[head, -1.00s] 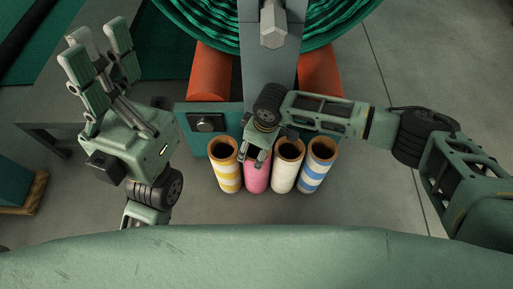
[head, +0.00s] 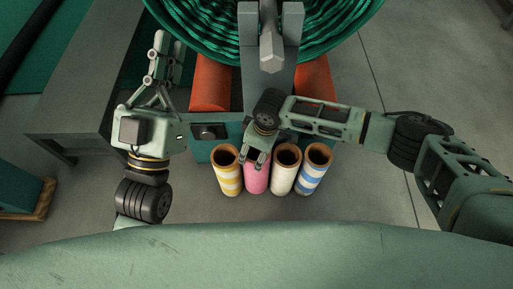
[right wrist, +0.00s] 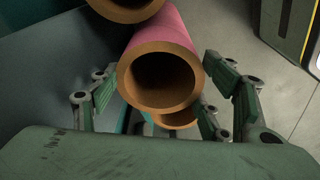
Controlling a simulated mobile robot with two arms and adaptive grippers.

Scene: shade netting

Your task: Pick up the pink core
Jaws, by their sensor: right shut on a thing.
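The pink core (head: 257,179) is a hollow tube with a brown rim, standing in a row between a yellow-striped core (head: 229,179) and a cream core (head: 284,178). My right gripper (head: 256,157) is shut on the pink core at its upper end, with a finger on either side. The pink core also shows in the right wrist view (right wrist: 168,32), its open end facing the camera between the fingers (right wrist: 160,88). My left gripper (head: 168,58) is raised at the left, open and empty, away from the cores.
A blue-striped core (head: 313,174) stands at the row's right end. A grey bench (head: 75,95) stands left. The floor at right is clear.

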